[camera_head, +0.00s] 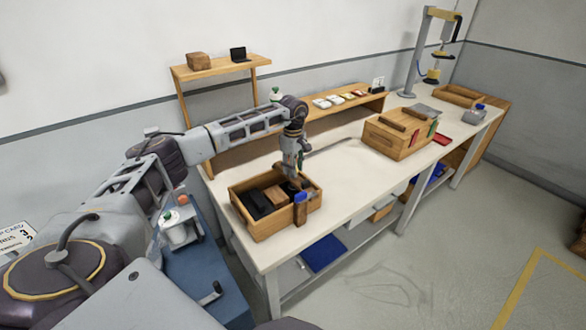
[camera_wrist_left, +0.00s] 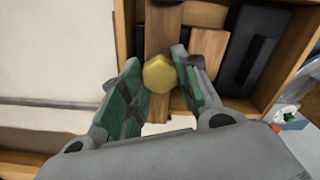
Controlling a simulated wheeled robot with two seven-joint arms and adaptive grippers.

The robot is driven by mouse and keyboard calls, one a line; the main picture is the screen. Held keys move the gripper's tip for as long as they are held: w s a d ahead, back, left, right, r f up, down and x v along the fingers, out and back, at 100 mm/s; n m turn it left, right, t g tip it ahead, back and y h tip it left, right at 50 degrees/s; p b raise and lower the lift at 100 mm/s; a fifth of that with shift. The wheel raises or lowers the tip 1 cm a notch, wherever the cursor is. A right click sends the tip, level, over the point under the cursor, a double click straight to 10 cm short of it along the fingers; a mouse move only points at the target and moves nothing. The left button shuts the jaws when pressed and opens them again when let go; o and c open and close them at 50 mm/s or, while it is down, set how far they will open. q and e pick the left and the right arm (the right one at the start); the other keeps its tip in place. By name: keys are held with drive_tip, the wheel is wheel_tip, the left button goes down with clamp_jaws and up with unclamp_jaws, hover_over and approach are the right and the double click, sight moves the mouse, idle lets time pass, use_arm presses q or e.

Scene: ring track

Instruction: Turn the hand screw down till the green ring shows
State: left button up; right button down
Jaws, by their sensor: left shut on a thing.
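The knob sits over a wooden bar (camera_wrist_left: 160,28). In the head view the arm and fingers hide the knob. No green ring shows at the knob; the screw's shank is hidden below its head. My right gripper is in neither view.
The box holds dark blocks (camera_head: 253,203) and a wooden block (camera_head: 274,194). A wooden upright with a blue top (camera_head: 300,210) stands at its front wall. Another wooden box (camera_head: 393,143) stands farther right. The bench top (camera_head: 345,170) between the boxes is mostly clear.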

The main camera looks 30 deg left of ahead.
use_arm(q)
drive_tip(key=shift+m, duration=1.2)
drive_tip(key=m+b, duration=0.1)
drive_tip(key=m, duration=0.5)
drive_tip(key=m+b, duration=0.1)
drive_tip(key=m, duration=0.2)
drive_tip(key=shift+m, duration=1.8)
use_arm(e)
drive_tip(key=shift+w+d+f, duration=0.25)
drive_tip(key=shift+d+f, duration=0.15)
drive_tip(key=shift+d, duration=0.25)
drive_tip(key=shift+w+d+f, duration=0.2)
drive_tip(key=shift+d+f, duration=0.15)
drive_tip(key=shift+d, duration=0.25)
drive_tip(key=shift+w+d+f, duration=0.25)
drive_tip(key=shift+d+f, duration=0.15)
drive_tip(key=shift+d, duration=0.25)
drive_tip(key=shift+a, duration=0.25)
